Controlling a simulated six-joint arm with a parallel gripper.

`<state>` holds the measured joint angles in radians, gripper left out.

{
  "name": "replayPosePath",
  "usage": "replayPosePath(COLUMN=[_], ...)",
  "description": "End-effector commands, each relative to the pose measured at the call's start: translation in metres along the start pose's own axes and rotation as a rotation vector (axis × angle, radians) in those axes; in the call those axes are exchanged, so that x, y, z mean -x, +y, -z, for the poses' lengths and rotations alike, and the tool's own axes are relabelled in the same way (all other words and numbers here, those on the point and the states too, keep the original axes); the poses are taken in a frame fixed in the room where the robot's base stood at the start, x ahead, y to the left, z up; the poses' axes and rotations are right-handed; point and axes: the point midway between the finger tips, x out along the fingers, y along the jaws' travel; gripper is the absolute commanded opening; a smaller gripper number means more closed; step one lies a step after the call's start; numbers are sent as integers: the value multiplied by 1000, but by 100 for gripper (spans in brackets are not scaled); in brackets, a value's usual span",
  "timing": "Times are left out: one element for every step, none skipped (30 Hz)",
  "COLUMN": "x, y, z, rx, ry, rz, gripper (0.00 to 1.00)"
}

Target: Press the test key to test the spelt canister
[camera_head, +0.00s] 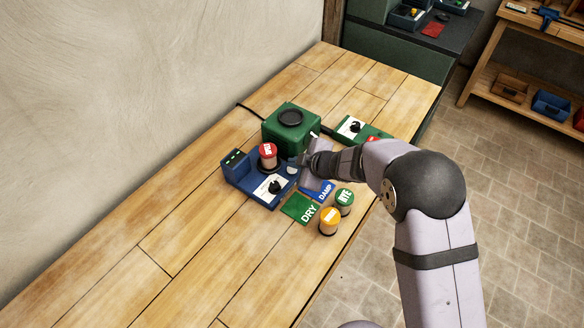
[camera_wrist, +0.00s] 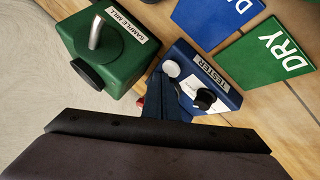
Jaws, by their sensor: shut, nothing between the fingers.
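The blue tester (camera_head: 240,183) stands on the bench, and in the wrist view it carries a TESTER label (camera_wrist: 209,72). A red-lidded canister (camera_head: 268,153) sits upright on it; its lid lettering is too small to read surely. A pale round key (camera_wrist: 171,68) is on the tester, beside the black dial (camera_wrist: 205,99). My gripper (camera_head: 304,161) is shut and empty, close over the tester's key end. In the wrist view my fingertips (camera_wrist: 164,84) are right by the key; I cannot tell whether they touch it. Green marks show on the tester's rear panel (camera_head: 233,157).
The green sample mill (camera_head: 274,129) stands behind the tester. A green DRY mat (camera_head: 296,208) and a blue DAMP mat (camera_head: 318,188) lie in front. A green-lidded RYE canister (camera_head: 345,197) and an orange-lidded canister (camera_head: 329,217) stand near the bench edge. The left bench is clear.

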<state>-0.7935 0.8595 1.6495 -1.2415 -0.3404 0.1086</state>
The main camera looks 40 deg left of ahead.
Motion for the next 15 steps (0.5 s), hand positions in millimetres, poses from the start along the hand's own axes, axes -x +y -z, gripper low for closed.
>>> replayPosePath(x=[0,0,0,-1,-1,-1,-1,-2,-2,-2,-2,-3,-3,-3,-3], y=[0,0,0,0,-1,-1,-1,-1,-2,-2,-2,-2,-2,-2,-3], z=[0,0,0,0,-1,-1,-1,-1,-1,-2,-2,-2,-2,-2,-2], rx=[0,0,0,0,0,0,0,0,0,0,0,0,0,0,0], ry=[0,0,0,0,0,0,0,0,0,0,0,0,0,0,0], rz=[0,0,0,0,0,0,0,0,0,0,0,0,0,0,0], gripper=[0,0,0,0,0,0,0,0,0,0,0,0,0,0,0])
